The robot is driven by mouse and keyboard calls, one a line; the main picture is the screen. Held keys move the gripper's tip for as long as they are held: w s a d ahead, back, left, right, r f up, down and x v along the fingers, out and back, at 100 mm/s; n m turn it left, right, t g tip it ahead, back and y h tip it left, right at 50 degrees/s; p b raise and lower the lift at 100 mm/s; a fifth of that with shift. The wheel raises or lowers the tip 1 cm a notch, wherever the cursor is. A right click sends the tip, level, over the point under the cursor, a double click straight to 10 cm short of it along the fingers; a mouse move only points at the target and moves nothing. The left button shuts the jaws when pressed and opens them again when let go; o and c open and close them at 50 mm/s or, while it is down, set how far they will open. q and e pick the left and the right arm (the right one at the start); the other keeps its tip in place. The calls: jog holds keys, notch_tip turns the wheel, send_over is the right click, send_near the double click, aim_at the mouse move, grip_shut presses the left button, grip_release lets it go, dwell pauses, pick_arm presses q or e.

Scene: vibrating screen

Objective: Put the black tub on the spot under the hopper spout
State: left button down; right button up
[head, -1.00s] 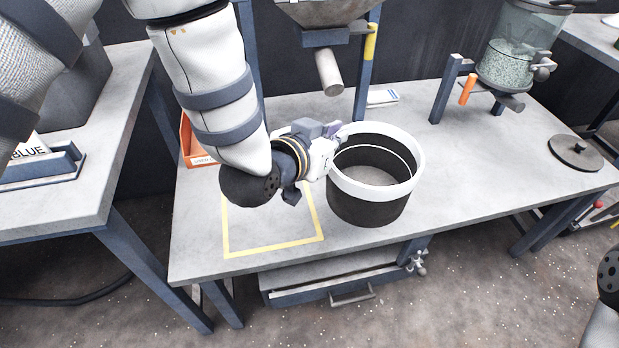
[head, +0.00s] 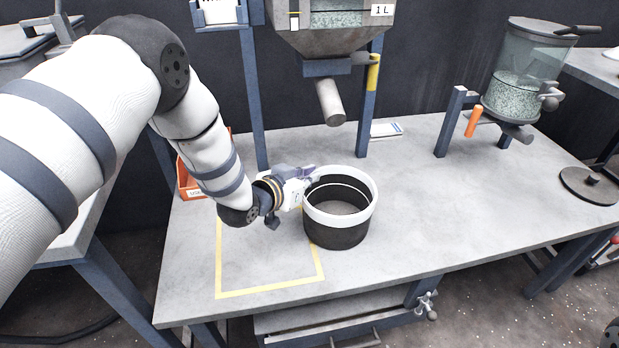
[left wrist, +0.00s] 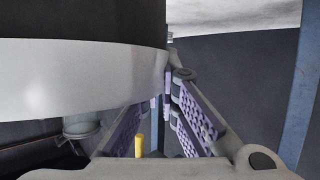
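The black tub (head: 338,234) is upright on or just above the grey table, with a thick white rim. It stands at the far right corner of a yellow outlined square (head: 270,289) and hides part of its right side. The hopper spout (head: 329,102) slants down above and behind the tub. My left gripper (head: 309,177) is at the tub's left rim, shut on its wall. In the left wrist view the purple-padded fingers (left wrist: 166,97) close together where the white rim ends. The table just under the spout is partly hidden by the tub. My right gripper is out of view.
The hopper (head: 330,38) stands on blue posts (head: 369,95) behind the tub. An orange bin (head: 187,181) is behind my left arm. A clear dispenser (head: 515,85) and a round dark lid (head: 590,184) are to the right. The table right of the tub is clear.

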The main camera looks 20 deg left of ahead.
pick_arm(q)
jog(key=c, duration=2.2)
grip_release()
jog(key=shift+f, duration=0.2)
jog(key=shift+c, duration=0.2)
jog(key=o, duration=0.4)
jog(key=shift+o, duration=0.2)
jog(key=shift+r, duration=0.25)
jog(key=p+v, duration=0.2)
jog(key=v, duration=1)
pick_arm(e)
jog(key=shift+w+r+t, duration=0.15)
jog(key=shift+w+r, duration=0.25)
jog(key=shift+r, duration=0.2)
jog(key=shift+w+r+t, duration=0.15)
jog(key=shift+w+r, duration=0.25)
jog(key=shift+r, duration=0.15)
